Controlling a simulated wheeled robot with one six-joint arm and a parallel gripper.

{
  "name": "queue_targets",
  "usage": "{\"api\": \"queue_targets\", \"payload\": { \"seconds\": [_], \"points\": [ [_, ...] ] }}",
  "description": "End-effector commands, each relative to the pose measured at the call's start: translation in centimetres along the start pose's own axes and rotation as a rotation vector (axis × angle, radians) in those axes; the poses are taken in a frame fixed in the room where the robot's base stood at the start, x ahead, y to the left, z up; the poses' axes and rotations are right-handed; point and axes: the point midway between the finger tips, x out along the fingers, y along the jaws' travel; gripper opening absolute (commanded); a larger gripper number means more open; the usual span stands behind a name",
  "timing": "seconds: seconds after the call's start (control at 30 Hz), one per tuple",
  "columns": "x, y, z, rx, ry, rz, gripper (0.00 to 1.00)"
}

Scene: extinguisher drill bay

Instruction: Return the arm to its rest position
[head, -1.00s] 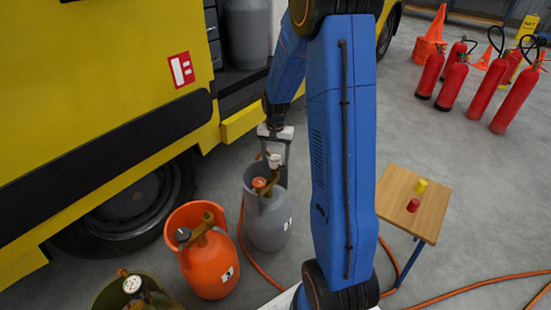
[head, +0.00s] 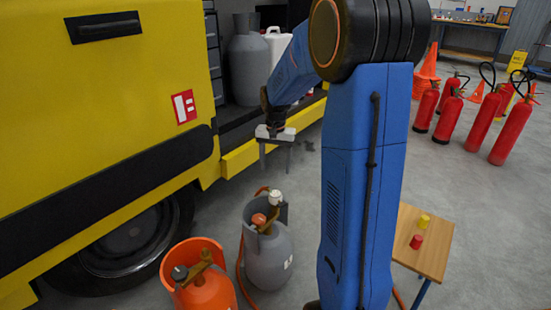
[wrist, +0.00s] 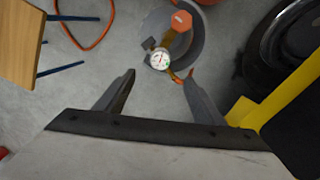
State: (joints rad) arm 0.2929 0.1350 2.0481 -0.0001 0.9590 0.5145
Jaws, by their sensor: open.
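My gripper (head: 276,165) hangs from my blue arm above and behind the grey gas cylinder in the head view. In the wrist view my gripper (wrist: 160,92) has its two fingers spread wide with nothing between them. The grey cylinder (head: 268,262) stands upright on the floor, apart from the fingers. Its valve carries an orange-red knob (head: 258,219) and a white-topped gauge (head: 276,198). The gauge's dial (wrist: 160,59) faces the wrist camera. The far side of the cylinder is hidden.
An orange cylinder (head: 205,292) stands left of the grey one, by the yellow truck (head: 140,80) and its wheel. A small wooden table (head: 425,250) with a red and a yellow piece is at right. Several red extinguishers (head: 485,125) stand behind on open floor. An orange hose lies on the floor.

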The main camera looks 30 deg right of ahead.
Motion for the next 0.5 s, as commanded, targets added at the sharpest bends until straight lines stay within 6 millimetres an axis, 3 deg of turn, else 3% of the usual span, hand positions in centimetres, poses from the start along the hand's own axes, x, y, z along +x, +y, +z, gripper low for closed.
{"api": "queue_targets", "payload": {
  "seconds": [0.2,0.5],
  "points": [
    [-2.5,0.0,-0.1,0.000,0.002,-0.001,0.62],
    [-3.1,0.0,0.1,-0.001,0.001,0.000,0.62]
  ]
}}
